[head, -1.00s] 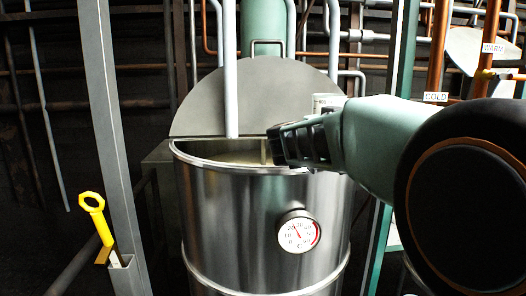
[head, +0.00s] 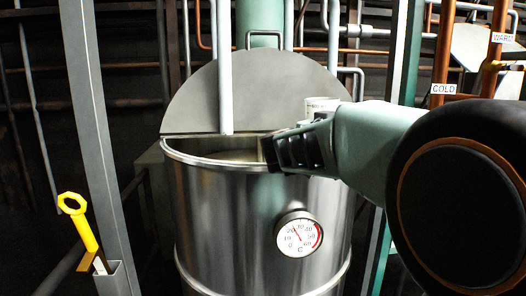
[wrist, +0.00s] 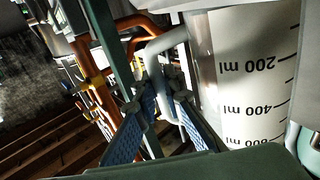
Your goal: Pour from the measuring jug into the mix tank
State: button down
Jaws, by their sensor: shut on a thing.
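The mix tank (head: 225,215) is a tall steel drum with a half-round grey lid (head: 255,95) upright at the back and its front half open. Pale contents show inside below the rim. My gripper (head: 275,155) is at the right of the opening, by the rim. The white measuring jug (head: 325,103) shows only as a small part behind the gripper. In the wrist view the jug (wrist: 250,75) has upside-down 200 and 400 ml marks, and its grey handle (wrist: 165,45) runs between my finger pads. The jug's mouth and contents are hidden.
A white vertical pipe (head: 225,75) drops into the tank left of my gripper. A dial thermometer (head: 299,235) is on the tank front. A grey post (head: 95,120) and a yellow ring-ended tool (head: 80,225) stand at left. COLD and WARM copper pipes (head: 443,60) are at right.

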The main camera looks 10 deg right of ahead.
aim_at(338, 102)
jog(key=shift+a+n+t+h+b, duration=0.25)
jog(key=shift+n+t+b, duration=0.3)
jog(key=shift+b, duration=0.55)
jog(key=a+r+n+t+b, duration=0.1)
jog(key=a+r+n+t+h+b, duration=0.1)
jog(key=n+b, duration=0.1)
jog(key=a+r+n+t+b, duration=0.1)
jog(key=n+b, duration=0.1)
jog(key=shift+w+a+r+h, duration=0.25)
jog(key=shift+w+a+r, duration=0.05)
jog(key=shift+a+r, duration=0.05)
jog(key=shift+a+n+t, duration=0.25)
jog(key=shift+w+r, duration=0.1)
jog(key=shift+r, duration=0.05)
jog(key=shift+a+r+n+t, duration=0.15)
jog(key=shift+r+n+t, duration=0.05)
jog(key=shift+n+t, duration=0.1)
